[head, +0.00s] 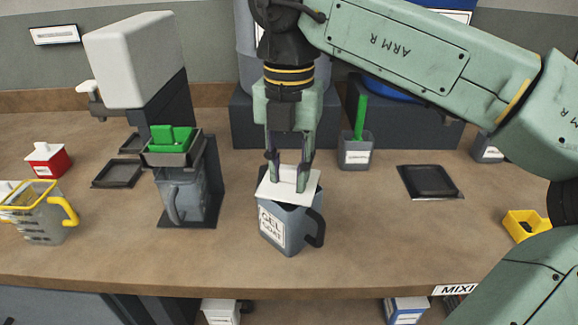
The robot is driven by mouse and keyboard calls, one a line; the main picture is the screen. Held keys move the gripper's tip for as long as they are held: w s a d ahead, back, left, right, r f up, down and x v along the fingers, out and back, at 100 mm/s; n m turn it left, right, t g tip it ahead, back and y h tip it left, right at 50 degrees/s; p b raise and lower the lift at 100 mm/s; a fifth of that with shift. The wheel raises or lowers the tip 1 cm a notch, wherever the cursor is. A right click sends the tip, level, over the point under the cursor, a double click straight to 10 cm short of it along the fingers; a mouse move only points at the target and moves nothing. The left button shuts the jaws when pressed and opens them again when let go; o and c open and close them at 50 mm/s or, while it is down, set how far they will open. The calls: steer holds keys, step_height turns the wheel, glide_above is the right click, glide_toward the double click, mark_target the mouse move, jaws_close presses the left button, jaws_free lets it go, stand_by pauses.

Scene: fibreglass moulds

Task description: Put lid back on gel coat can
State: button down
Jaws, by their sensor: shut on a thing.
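The gel coat can (283,230) is a grey, square-sided vessel with a white "GEL COAT" label and a dark handle on its right. It stands upright on the workbench near the front edge. A white square lid (271,192) lies at the can's mouth, looking slightly turned against the rim. My gripper (290,175) points straight down above the can and is shut on the lid's raised middle grip. Whether the lid is seated or just above the rim I cannot tell.
Left of the can, a grey jug stands in a dark stand (190,215) with a green piece on top. A yellow-rimmed measuring jug (42,222) stands at far left. Behind right are a grey container (355,152) with a green handle and a black tray (430,182).

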steer(key=c, duration=1.2)
jaws_free()
steer(key=o, duration=0.5)
steer(key=shift+r, duration=0.1)
steer(key=shift+r+p, duration=2.7)
steer(key=shift+r, duration=0.7)
steer(key=shift+c, duration=0.6)
